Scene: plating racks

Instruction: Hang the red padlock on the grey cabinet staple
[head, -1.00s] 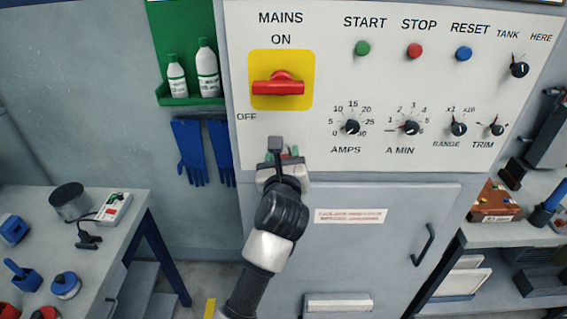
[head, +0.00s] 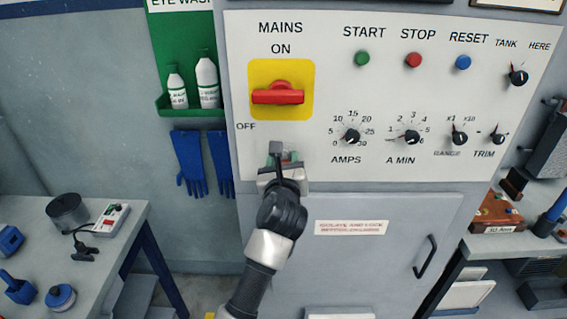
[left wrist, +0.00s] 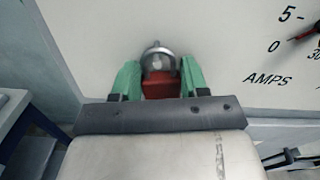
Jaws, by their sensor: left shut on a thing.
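My left gripper (left wrist: 160,74) has green fingers and is shut on the red padlock (left wrist: 160,87), gripping the body from both sides. The padlock's silver shackle points away from the palm, toward the pale panel. In the head view my left gripper (head: 284,160) is in front of the panel's lower left part, below the mains switch; the padlock is mostly hidden there. The grey cabinet (head: 390,255) has its door below the panel. I cannot make out the staple; the gripper and padlock may cover it. My right gripper is not in view.
The red mains switch (head: 278,97) on its yellow plate is just above my left gripper. The AMPS knob (head: 352,136) is to its right. Blue gloves (head: 189,160) hang to the left. A workbench (head: 125,232) with loose items stands at left, another bench at right.

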